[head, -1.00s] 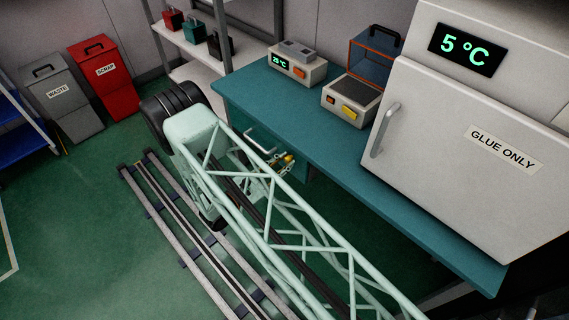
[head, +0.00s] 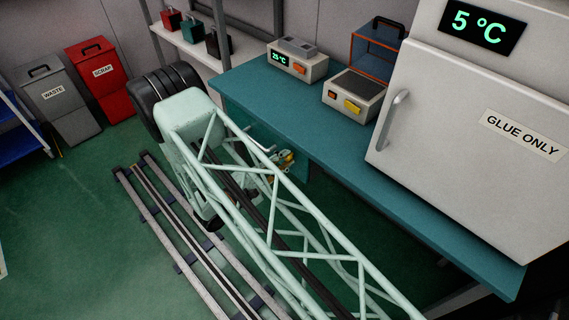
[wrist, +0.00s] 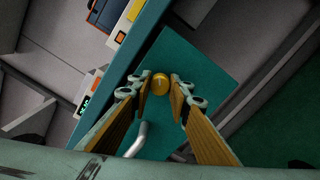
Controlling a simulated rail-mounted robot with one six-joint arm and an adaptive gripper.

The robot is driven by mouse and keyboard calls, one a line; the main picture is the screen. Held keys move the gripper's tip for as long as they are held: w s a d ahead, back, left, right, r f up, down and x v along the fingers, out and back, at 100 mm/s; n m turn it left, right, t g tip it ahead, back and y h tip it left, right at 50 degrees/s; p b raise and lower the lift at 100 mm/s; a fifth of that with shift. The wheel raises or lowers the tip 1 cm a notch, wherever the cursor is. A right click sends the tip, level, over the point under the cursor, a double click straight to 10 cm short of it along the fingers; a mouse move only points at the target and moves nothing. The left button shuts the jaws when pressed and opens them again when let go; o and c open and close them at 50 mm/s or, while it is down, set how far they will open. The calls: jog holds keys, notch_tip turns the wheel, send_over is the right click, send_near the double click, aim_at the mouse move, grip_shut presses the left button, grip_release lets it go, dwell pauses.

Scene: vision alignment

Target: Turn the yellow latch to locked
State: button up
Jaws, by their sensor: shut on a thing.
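The yellow latch shows in the wrist view as a round golden knob (wrist: 160,86) in front of a teal panel (wrist: 205,68). My gripper (wrist: 161,77) has its two amber-padded fingers on either side of the knob and is shut on it. The rest of the latch is hidden, and I cannot tell its turn. In the head view, golden parts at my gripper (head: 286,158) show small, beside the bench's front edge and partly behind my arm's lattice. A bent silver handle (wrist: 137,140) is close to the fingers in the wrist view.
The teal bench (head: 310,120) carries a small display unit (head: 297,62), a box with a yellow switch (head: 352,106) and a white "GLUE ONLY" fridge (head: 480,130). Waste (head: 58,100) and scrap (head: 103,78) bins stand at the left. Green floor lies open at lower left.

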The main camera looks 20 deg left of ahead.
jog(key=m+b, duration=0.4)
jog(key=shift+f+m, duration=0.15)
jog(key=shift+m, duration=0.25)
jog(key=shift+m+b, duration=1.2)
jog(key=shift+m, duration=0.3)
jog(key=o, duration=0.9)
jog(key=shift+c, duration=0.2)
jog(key=v, duration=1.2)
